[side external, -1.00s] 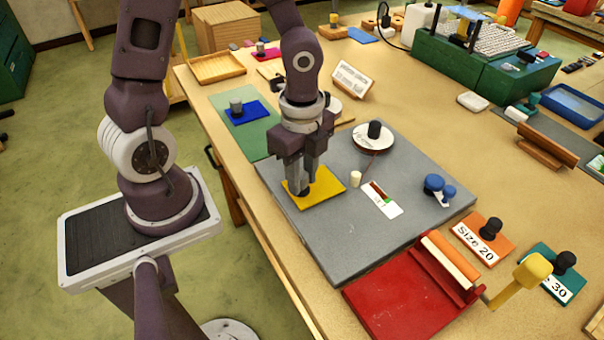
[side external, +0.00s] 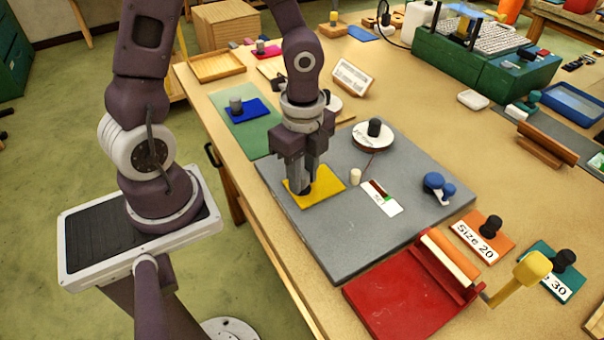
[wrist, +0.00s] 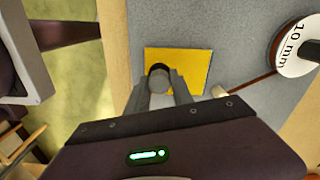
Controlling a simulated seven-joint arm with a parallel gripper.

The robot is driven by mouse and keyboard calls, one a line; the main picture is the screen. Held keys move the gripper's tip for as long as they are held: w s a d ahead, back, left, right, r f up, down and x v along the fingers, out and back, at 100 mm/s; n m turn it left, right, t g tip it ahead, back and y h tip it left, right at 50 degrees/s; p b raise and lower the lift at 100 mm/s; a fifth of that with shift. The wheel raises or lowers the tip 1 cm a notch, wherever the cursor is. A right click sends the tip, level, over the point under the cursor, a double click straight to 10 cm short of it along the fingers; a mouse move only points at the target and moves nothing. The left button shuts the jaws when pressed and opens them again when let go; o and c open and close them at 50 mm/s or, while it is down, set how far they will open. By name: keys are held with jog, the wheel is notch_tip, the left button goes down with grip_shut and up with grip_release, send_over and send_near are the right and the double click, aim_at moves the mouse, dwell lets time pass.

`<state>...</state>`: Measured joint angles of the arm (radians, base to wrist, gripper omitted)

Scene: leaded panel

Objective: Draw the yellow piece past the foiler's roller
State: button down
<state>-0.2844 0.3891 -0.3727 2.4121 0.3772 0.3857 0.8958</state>
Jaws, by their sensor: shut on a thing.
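The yellow piece (side external: 327,184) is a flat square lying on the left part of the foiler's grey board (side external: 345,240). It has an upright knob (wrist: 159,80), seen in the wrist view between my fingers. My gripper (side external: 304,189) points down over the piece's left part and is shut on this knob; the fingers mostly hide it in the side view. A short cream cylinder (side external: 355,177), perhaps the roller, stands just right of the piece, apart from it. A white reel (side external: 373,137) marked 10 mm stands behind, with a thin strip running toward the cylinder.
On the board are a white label plate (side external: 382,199) with a dark slot and a blue knobbed part (side external: 437,186). A blue piece (side external: 249,112) lies on a green mat behind. The board's front is clear.

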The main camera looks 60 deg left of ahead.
jog(key=shift+w, duration=0.85)
jog(key=shift+d, duration=0.25)
jog(key=shift+d, duration=1.25)
jog(key=shift+d, duration=0.1)
jog(key=shift+d, duration=0.1)
jog(key=shift+s+d, duration=0.15)
jog(key=shift+d, duration=1.25)
jog(key=shift+a, duration=0.3)
jog(key=shift+a, duration=1.2)
